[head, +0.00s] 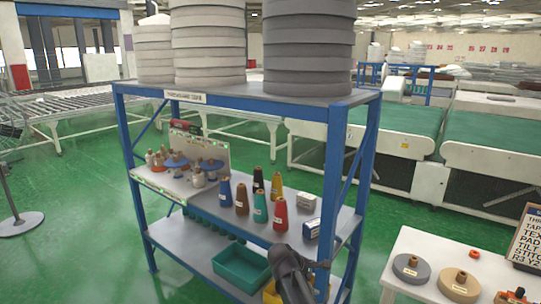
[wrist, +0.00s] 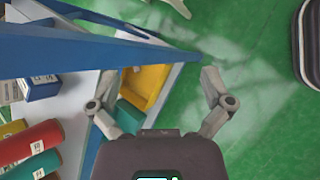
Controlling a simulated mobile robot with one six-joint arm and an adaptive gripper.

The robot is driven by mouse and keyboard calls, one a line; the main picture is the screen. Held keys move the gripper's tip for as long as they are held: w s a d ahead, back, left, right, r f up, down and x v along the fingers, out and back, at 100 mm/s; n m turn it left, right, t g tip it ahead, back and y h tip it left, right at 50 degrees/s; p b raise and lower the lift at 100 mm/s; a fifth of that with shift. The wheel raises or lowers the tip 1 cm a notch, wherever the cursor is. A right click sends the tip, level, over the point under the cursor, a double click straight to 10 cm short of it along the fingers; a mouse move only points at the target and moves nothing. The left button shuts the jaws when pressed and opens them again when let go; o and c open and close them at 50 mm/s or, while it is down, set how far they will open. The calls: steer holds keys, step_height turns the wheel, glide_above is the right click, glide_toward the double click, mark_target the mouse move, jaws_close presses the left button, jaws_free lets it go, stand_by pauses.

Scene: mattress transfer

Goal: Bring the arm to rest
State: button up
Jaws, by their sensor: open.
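My gripper (wrist: 158,78) is open in the wrist view, its two fingers spread wide with nothing between them. Past the fingers I see the shelf's blue frame, a yellow bin (wrist: 146,84) and the green floor. In the head view my dark arm end (head: 291,275) is at the bottom, in front of the right part of the blue shelf rack (head: 340,150). It overlaps the rack in the picture; I cannot tell how far apart they are. The fingertips are not clear in that view.
Thread cones, including a red one (head: 280,214), and small boxes (head: 312,228) stand on the middle shelf. A teal bin (head: 241,268) is on the lower shelf. A white table (head: 395,290) with spools is at the right. Green floor (head: 80,230) is open at the left.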

steer(key=s+d+f+m+g+y+p, duration=0.2)
steer(key=s+m+y, duration=0.6)
steer(key=s+m, duration=0.6)
steer(key=shift+d+m+g, duration=0.35)
steer(key=shift+m+g, duration=0.15)
steer(key=shift+g, duration=0.1)
steer(key=shift+s, duration=0.1)
